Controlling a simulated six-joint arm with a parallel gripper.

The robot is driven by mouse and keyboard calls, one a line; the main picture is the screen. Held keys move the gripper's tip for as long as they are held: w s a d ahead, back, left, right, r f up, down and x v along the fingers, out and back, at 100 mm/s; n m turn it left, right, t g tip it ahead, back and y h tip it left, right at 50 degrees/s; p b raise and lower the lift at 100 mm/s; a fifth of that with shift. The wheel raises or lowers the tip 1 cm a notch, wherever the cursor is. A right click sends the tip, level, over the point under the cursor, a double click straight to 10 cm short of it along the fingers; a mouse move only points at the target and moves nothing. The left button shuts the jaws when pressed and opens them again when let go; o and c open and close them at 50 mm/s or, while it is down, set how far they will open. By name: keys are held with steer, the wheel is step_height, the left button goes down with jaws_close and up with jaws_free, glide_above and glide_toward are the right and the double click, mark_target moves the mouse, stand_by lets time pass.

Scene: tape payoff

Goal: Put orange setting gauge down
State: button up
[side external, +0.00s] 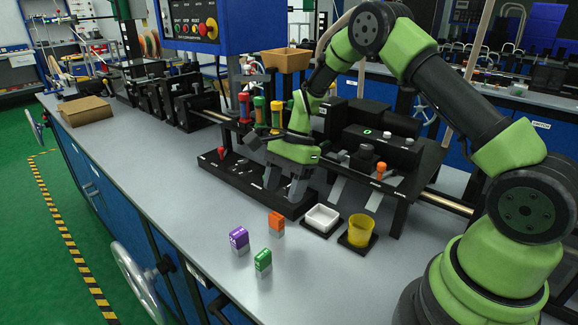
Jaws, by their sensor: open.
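The orange setting gauge (276,222) is a small block with an orange top and a grey lower part. It stands upright on the grey bench in front of the black rack. My gripper (284,189) is open, with its fingers pointing down over the right part of the black rack. It is above and behind the orange gauge in the picture, apart from it. I see nothing between the fingers.
A purple block (239,238) and a green block (263,261) stand near the orange one. A white tray (322,219) and a yellow cup (360,230) sit to the right. The long black rack (240,173) lies behind. The bench (170,185) is clear to the left.

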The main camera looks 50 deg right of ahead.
steer(key=s+r+n+t+h, duration=0.1)
steer(key=s+r+n+t, duration=0.15)
steer(key=r, duration=1.15)
steer(key=s+a+r+n+t, duration=0.1)
steer(key=s+r+n, duration=0.1)
steer(key=s, duration=0.4)
steer(key=s+a+r+n+t+h, duration=0.1)
steer(key=s+a+r+n+t, duration=0.1)
steer(key=s+n, duration=0.3)
steer(key=s+a+r+n+t, duration=0.1)
steer(key=s+a+r+n, duration=0.1)
steer(key=s+r+n, duration=0.2)
steer(key=s, duration=0.3)
steer(key=shift+s+r, duration=0.15)
steer(key=shift+r, duration=0.1)
steer(key=shift+s+a+f+n+t, duration=0.15)
steer(key=shift+s+n+t, duration=0.1)
steer(key=shift+s+t, duration=0.15)
steer(key=shift+c, duration=0.6)
